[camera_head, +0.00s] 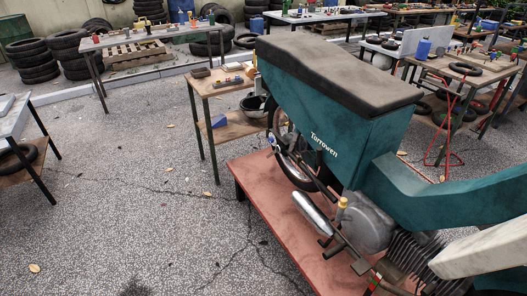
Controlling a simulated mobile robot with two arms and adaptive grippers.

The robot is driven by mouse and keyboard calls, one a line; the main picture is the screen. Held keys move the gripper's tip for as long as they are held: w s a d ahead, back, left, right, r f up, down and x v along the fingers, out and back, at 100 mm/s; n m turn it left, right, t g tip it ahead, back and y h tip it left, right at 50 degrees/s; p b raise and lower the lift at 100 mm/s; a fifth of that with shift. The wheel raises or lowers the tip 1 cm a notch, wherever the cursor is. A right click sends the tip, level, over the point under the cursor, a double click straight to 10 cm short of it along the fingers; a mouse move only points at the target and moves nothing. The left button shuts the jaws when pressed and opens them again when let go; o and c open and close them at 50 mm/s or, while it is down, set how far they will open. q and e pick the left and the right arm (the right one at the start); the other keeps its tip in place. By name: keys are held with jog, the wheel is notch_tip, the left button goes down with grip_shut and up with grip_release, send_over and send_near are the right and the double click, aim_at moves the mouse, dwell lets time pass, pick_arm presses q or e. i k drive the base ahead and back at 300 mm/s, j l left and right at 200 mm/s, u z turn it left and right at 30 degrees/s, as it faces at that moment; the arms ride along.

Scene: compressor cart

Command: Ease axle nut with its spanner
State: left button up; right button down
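A teal machine marked "Torrowen" (345,141) with a dark seat-like top (335,68) stands on a low red platform (261,196). Its spoked wheel (284,132) shows partly behind the body at the far end. The axle nut is too small or hidden to make out. Small items lie on the wooden side table (206,87) beyond the platform; I cannot tell whether a spanner is among them. Neither of my grippers shows. A pale, smooth part enters at the lower right edge.
A blue item (218,121) lies on the side table's lower shelf. Workbenches with parts stand at the back and right, with a red stand (448,125) at right. Stacked tyres (33,62) stand at back left.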

aim_at(272, 154)
jog(key=i+j, duration=0.5)
jog(key=i+j+z, duration=0.15)
jog(key=i+j, duration=0.8)
jog(key=j, duration=0.15)
jog(key=i+j+z, duration=0.1)
jog(key=i+j, duration=0.35)
jog(key=i+j+z, duration=0.1)
jog(key=i+j, duration=0.35)
jog(key=j, duration=0.25)
